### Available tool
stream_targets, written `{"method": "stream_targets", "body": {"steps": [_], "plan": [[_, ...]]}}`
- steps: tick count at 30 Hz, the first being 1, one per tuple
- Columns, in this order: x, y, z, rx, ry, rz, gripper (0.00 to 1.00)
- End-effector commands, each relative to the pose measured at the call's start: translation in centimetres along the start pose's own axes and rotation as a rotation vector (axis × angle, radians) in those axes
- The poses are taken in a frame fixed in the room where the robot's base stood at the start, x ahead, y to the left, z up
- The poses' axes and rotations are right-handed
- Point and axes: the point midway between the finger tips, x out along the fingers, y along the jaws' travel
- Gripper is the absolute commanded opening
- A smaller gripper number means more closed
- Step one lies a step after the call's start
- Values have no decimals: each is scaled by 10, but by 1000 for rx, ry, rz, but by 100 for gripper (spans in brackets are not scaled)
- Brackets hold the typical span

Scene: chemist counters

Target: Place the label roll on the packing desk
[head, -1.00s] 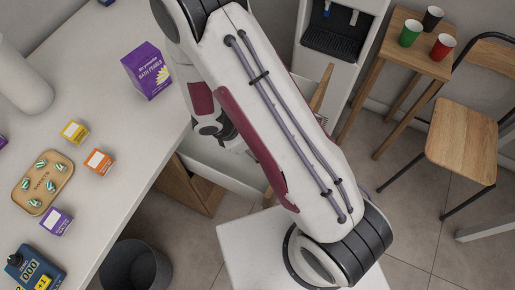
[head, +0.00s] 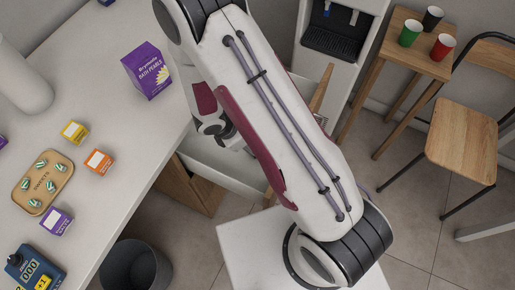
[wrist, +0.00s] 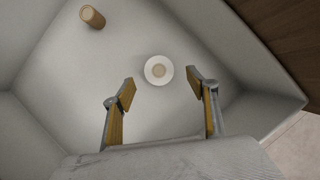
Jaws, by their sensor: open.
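A round white roll with a tan core, which looks like the label roll (wrist: 150,66), lies on the floor of a pale open drawer (wrist: 60,75) in the wrist view. My gripper (wrist: 160,88) is open and empty, its fingertips apart on either side of the roll in the picture, a little nearer the camera. The fingers do not appear to touch it. In the head view the open drawer (head: 214,160) shows below the counter, partly behind my arm. The roll and my fingertips are hidden there. I cannot tell which surface is the packing desk.
A tan cylinder (wrist: 92,17) lies in the drawer near its far wall. The white counter (head: 95,60) bears a purple bath pearls box (head: 147,71), small boxes, a sweets tray (head: 38,205) and a blue device (head: 35,270). A dark bin (head: 135,268) stands below.

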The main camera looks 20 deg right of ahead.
Motion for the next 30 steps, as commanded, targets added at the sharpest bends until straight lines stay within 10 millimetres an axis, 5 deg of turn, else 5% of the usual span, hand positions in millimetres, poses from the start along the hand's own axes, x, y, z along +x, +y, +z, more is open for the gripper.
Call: {"method": "stream_targets", "body": {"steps": [30], "plan": [[36,1,-1,0,0,-3,58]]}}
